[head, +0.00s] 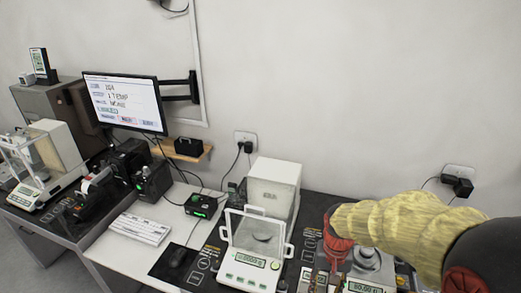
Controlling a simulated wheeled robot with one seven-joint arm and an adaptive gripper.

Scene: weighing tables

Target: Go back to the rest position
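My arm reaches in from the right in the head view, with a yellow fabric sleeve over it and a red part at its end. My gripper (324,281) hangs below the red part at the bottom edge, over the right weighing table. Its fingers are small and partly cut off, so I cannot tell whether they are open or holding anything. A balance (365,271) with a lit display stands just right of the gripper, partly behind my arm.
A balance with a glass draft shield (254,268) stands left of the gripper. The wall above the arm is bare.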

